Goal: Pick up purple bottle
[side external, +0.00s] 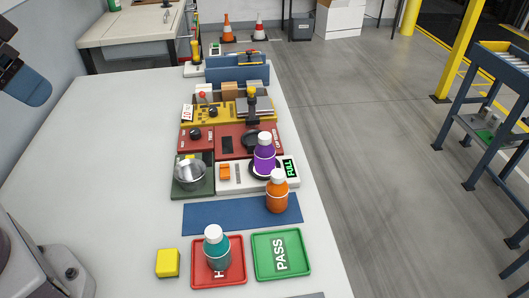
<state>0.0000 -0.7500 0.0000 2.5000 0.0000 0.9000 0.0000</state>
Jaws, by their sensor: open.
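The purple bottle (264,158) has a white cap and a pale band. It stands upright on the dark round pad of a white device (230,188) that carries a green "FULL" label (290,168). My gripper is not seen; only parts of my arm show at the left edge.
A teal bottle (215,253) stands on a red tray (198,277), beside a green "PASS" tray (262,268). A yellow cube (167,263) and blue mat (215,216) lie nearby. A metal pot (190,174) and red and yellow panels crowd the device. The table's left side is clear.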

